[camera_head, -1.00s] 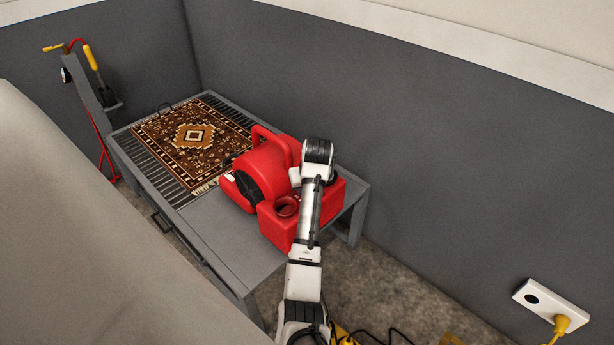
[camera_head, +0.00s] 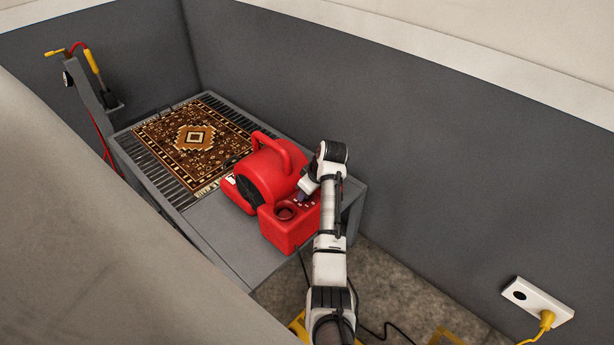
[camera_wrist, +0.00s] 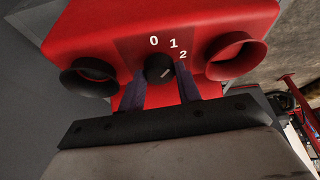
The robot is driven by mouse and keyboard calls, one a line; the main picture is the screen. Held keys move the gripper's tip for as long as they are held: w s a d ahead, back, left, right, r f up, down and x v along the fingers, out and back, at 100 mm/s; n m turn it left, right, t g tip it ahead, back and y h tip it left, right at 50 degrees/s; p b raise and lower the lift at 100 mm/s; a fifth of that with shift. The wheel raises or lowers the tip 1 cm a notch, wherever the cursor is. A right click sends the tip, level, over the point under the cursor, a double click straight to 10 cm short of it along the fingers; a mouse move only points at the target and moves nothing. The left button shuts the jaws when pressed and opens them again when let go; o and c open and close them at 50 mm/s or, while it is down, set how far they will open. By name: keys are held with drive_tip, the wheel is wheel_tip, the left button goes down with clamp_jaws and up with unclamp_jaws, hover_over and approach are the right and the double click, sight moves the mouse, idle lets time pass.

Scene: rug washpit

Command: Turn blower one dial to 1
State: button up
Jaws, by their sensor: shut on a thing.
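The red blower (camera_head: 270,172) sits on the grey table. White marks 0, 1 and 2 run around the dial from upper left to right. A pale line on the dial slants toward the right, but its exact setting is hard to read. My gripper (camera_wrist: 163,88) has one dark finger on each side of the dial and is shut on it. In the head view my gripper (camera_head: 304,190) reaches down to the blower's front box, and the dial is hidden.
A patterned rug (camera_head: 195,137) lies on the slatted part of the table (camera_head: 215,235) behind the blower. A dark wall (camera_head: 430,150) stands close on the right. A socket with a yellow plug (camera_head: 547,318) and loose cables are at lower right.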

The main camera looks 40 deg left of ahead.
idle(0.4)
drive_tip(key=o, duration=1)
drive_tip(key=shift+c, duration=0.2)
drive_tip(key=v, duration=1.4)
drive_tip(key=shift+f, duration=0.1)
